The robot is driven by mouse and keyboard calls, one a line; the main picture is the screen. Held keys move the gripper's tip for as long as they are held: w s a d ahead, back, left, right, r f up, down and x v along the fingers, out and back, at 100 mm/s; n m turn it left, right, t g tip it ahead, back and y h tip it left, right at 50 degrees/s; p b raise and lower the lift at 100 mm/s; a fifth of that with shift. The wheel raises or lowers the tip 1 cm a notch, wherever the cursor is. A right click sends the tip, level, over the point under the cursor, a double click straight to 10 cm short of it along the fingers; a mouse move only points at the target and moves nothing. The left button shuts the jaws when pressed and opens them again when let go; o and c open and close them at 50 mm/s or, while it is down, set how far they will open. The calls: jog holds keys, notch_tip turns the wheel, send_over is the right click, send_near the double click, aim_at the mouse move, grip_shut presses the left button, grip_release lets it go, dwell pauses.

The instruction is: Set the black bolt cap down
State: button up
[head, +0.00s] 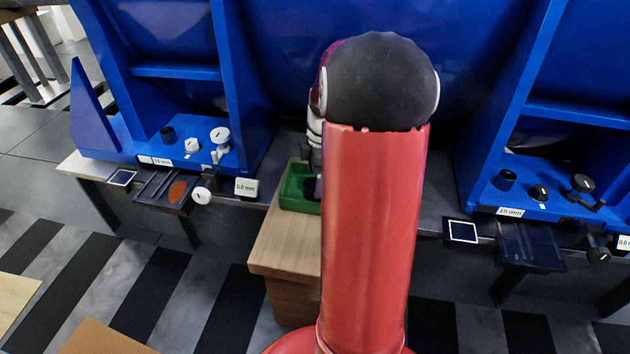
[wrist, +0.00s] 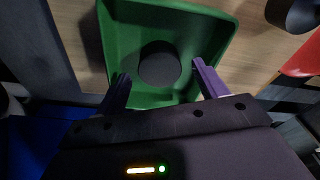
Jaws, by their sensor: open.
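A round black cap (wrist: 160,64), which looks like the black bolt cap, rests on the floor of a green tray (wrist: 218,28) in the wrist view. My gripper (wrist: 158,78) is open, with one purple-grey finger on each side of the cap. A gap shows between the cap and each finger. In the head view the green tray (head: 298,206) sits left of my red arm, which hides part of it. The cap and my fingertips cannot be made out there.
The tray stands on a wooden block (head: 283,252). Blue machine frames stand on both sides, with a black cap (head: 168,135) and white knobs (head: 220,136) at left, and black caps (head: 505,180) at right. A dark round object (wrist: 291,12) shows beside the tray in the wrist view.

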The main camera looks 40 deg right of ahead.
notch_tip(320, 180, up, 9)
jog(key=p, duration=0.2)
jog(key=s+a+r+m+t+h, duration=0.1)
jog(key=s+a+r+m, duration=0.2)
jog(key=a+r, duration=0.3)
jog(key=s+a+m+t, duration=0.4)
jog(key=s+a+m, duration=0.5)
jog(key=s+a, duration=0.4)
jog(key=a, duration=0.3)
jog(key=shift+f+m, duration=0.35)
jog(key=shift+m, duration=0.05)
jog(key=shift+s, duration=0.1)
